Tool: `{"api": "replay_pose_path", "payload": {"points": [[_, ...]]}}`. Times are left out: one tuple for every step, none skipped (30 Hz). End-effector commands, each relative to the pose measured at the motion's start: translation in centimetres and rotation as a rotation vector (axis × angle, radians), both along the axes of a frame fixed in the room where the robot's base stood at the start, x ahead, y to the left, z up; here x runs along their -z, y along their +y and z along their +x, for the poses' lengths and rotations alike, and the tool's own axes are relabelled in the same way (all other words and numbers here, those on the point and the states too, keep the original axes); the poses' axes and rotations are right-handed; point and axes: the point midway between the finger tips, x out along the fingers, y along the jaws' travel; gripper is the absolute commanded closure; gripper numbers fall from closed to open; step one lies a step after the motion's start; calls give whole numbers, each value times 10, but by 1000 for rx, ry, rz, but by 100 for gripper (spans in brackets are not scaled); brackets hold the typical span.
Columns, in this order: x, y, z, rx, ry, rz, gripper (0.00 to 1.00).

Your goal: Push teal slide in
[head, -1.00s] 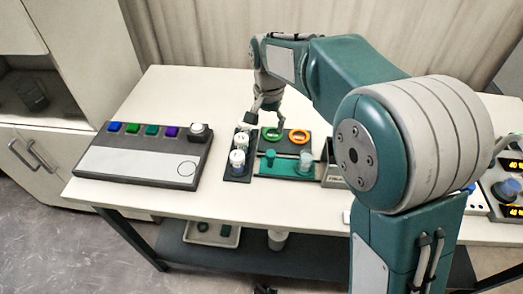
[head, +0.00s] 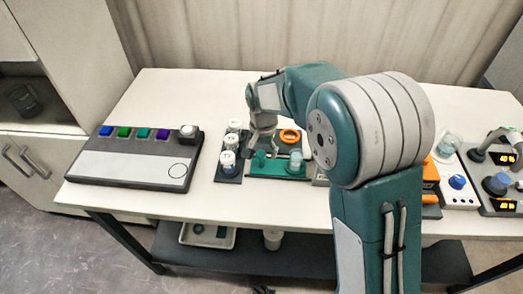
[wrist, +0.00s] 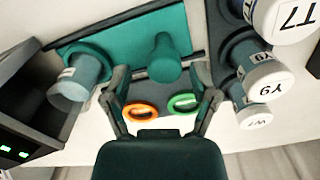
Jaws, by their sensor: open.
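The teal slide (head: 278,170) is a flat plate at the front of a dark fixture, and it also shows in the wrist view (wrist: 127,38). A teal knob (wrist: 166,58) stands on it. A cup with a teal base and pale body (wrist: 75,78) sits at the slide's other end. My gripper (wrist: 160,72) is open and empty; in the wrist view its fingertips lie either side of the knob's lower end. In the head view my gripper (head: 262,140) is just behind the knob (head: 261,157). Contact cannot be told.
An orange ring (wrist: 140,113) and a green ring (wrist: 183,103) lie on the fixture. A rack of white-capped vials (head: 229,158) stands close on the left. A grey button panel (head: 132,162) is further left. A dark box with green lights (wrist: 22,130) is near the cup.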

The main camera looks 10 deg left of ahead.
Motion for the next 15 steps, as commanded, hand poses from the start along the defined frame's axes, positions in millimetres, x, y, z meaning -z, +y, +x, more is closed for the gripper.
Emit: {"api": "replay_pose_path", "payload": {"points": [[0,1,0,-1,0,-1,24],[0,2,0,-1,0,-2,24],[1,3,0,-1,1,-3,42],[1,3,0,-1,1,-3,55],[1,3,0,-1,1,-4,69],[1,4,0,-1,1,-4,87],[1,3,0,-1,1,-4,100],[1,3,0,-1,1,-4,100],[1,3,0,-1,1,-4,100],[1,3,0,-1,1,-4,100],[2,4,0,-1,2,-4,100],[2,3,0,-1,2,-3,100],[2,2,0,0,2,-3,100],[2,0,0,0,2,-3,100],[2,-5,1,1,2,-4,100]]}}
